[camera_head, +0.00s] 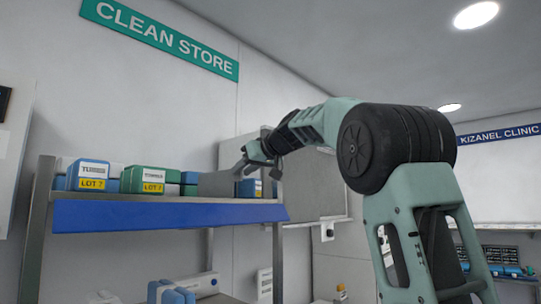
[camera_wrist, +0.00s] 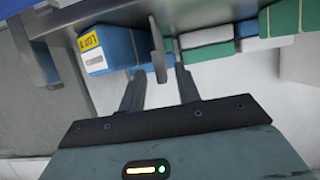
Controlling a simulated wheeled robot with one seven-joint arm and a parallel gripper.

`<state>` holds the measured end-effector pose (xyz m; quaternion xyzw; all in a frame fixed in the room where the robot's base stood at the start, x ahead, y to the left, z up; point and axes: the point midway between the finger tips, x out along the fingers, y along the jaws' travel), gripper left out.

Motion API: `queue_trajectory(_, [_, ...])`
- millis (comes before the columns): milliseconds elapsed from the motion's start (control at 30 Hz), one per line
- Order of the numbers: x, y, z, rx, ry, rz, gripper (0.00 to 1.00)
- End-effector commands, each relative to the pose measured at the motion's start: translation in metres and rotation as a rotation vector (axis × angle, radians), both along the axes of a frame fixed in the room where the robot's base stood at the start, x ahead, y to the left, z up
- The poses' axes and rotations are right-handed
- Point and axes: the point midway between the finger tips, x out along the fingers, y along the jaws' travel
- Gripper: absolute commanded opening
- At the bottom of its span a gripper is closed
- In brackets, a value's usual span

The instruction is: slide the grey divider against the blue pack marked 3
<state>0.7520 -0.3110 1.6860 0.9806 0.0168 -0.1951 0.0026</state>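The grey divider (camera_head: 217,185) stands upright on the shelf. In the wrist view it shows nearly edge-on (camera_wrist: 158,50). A blue pack (camera_head: 249,187) with a yellow label stands right of it in the head view; the wrist view shows this pack (camera_wrist: 118,48) at left, close beside the divider. I cannot tell whether they touch, and no 3 is legible. My gripper (camera_wrist: 161,74) is open, with one finger on each side of the divider's near edge and gaps visible. In the head view my gripper (camera_head: 245,168) is partly hidden at the shelf's right end.
On the shelf (camera_head: 160,214), a blue pack (camera_head: 88,176) and a green pack (camera_head: 146,180) stand left of the divider, with white, green and blue packs behind. A grey shelf post (camera_head: 38,225) stands at left. A lower surface holds a blue pack (camera_head: 170,292).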

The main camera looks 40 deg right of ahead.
Motion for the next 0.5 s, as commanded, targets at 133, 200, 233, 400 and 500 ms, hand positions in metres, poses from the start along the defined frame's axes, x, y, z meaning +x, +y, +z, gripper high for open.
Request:
queue_trajectory(133, [-0.034,-0.002,0.011,-0.002,-0.005,-0.001,0.33])
queue_trajectory(200, [-0.049,-0.003,0.018,-0.002,-0.005,-0.001,0.33])
queue_trajectory(233, [-0.055,-0.003,0.020,-0.001,-0.005,-0.003,0.33])
queue_trajectory(400, [-0.091,-0.005,0.036,-0.001,-0.004,-0.004,0.33])
queue_trajectory(500, [-0.108,-0.006,0.043,-0.001,-0.003,-0.004,0.33])
